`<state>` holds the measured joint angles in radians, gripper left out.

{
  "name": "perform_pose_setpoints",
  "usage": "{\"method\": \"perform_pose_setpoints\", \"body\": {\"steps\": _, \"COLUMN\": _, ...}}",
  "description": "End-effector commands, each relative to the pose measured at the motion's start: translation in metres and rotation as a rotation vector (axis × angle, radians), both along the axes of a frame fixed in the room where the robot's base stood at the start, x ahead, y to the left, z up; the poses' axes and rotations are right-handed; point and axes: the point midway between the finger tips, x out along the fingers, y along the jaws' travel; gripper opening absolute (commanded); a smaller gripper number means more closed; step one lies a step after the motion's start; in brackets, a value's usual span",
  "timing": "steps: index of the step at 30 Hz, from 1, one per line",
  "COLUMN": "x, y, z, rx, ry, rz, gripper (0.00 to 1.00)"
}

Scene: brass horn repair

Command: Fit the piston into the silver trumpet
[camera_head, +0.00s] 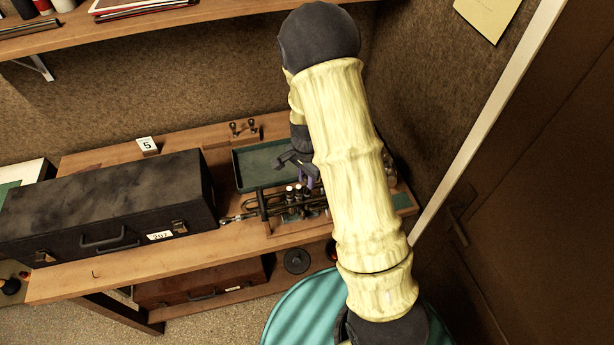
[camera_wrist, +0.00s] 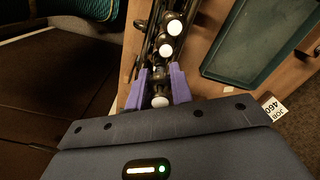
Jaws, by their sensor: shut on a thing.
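A trumpet (camera_head: 262,203) lies on the wooden bench, partly hidden by my arm; it looks dark here, and its valves also show in the wrist view (camera_wrist: 155,42). Two white round valve tops stand on it ahead of my fingers. My gripper (camera_wrist: 160,88), with purple fingers, is shut on the piston (camera_wrist: 160,102), whose white round top shows between them. In the head view my gripper (camera_head: 310,183) is at the trumpet's valves, half behind my arm. The piston's lower end is hidden, so I cannot tell how deep it sits in the trumpet.
A green tray (camera_head: 243,181) lies behind the trumpet. A long black case (camera_head: 110,205) stands to the left on the bench (camera_head: 75,283). A small card marked 5 (camera_head: 147,145) and a two-knobbed stand (camera_head: 243,129) are at the back. A job card (camera_wrist: 272,109) shows in the wrist view.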

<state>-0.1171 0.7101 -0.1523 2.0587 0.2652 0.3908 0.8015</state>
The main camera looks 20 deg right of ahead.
Motion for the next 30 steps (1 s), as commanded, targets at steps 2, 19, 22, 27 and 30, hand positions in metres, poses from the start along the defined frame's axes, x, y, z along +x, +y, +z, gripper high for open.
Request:
{"method": "perform_pose_setpoints", "body": {"steps": 2, "x": 0.0, "y": 0.0, "z": -0.002, "rx": 0.0, "ry": 0.0, "rz": 0.0, "gripper": 0.0}}
{"method": "perform_pose_setpoints", "body": {"steps": 19, "x": 0.0, "y": 0.0, "z": -0.014, "rx": 0.0, "ry": 0.0, "rz": 0.0, "gripper": 0.0}}
{"method": "perform_pose_setpoints", "body": {"steps": 22, "x": 0.0, "y": 0.0, "z": -0.016, "rx": 0.0, "ry": 0.0, "rz": 0.0, "gripper": 0.0}}
{"method": "perform_pose_setpoints", "body": {"steps": 27, "x": 0.0, "y": 0.0, "z": -0.019, "rx": 0.0, "ry": 0.0, "rz": 0.0, "gripper": 0.0}}
{"method": "perform_pose_setpoints", "body": {"steps": 30, "x": 0.0, "y": 0.0, "z": -0.021, "rx": 0.0, "ry": 0.0, "rz": 0.0, "gripper": 0.0}}
